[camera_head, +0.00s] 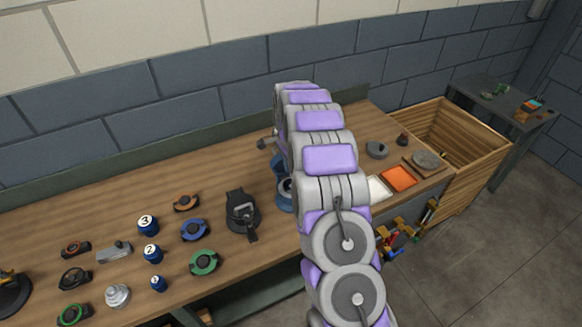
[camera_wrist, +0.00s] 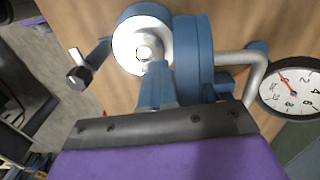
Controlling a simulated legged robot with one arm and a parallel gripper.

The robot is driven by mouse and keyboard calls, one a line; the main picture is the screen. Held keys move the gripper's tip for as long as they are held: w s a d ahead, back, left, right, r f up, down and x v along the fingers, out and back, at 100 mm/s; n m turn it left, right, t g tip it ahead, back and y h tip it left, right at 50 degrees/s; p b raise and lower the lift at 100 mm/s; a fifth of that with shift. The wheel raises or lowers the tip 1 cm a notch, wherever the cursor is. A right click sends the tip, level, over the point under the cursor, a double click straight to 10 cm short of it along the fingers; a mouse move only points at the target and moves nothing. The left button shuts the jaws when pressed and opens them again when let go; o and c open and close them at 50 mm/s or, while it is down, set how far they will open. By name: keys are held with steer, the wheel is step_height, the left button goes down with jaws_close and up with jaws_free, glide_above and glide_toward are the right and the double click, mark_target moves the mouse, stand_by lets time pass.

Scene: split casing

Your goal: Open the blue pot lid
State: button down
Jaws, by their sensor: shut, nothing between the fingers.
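The blue pot casing (camera_wrist: 193,58) fills the upper middle of the wrist view. It has a round blue part with a pale metal ring and hub (camera_wrist: 143,54), and a blue bracket (camera_wrist: 157,86) below. Which part is the lid, I cannot tell. In the head view only a sliver of the blue pot (camera_head: 283,187) shows at the left of my arm, which hides the rest. My gripper (camera_wrist: 160,126) shows as a dark jaw edge with a purple body, shut and empty, close in front of the bracket. Contact cannot be told. The head view hides my gripper.
A pressure gauge (camera_wrist: 291,87) on a grey pipe stands right of the casing; a black-knobbed lever (camera_wrist: 80,75) is at left. On the bench, a black device (camera_head: 242,212), numbered blue pots (camera_head: 148,225) and coloured rings (camera_head: 204,262) lie left; orange tray (camera_head: 398,178) right.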

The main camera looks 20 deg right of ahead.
steer(key=s+r+p, duration=0.1)
steer(key=s+r, duration=0.2)
steer(key=r, duration=0.3)
stand_by(0.6)
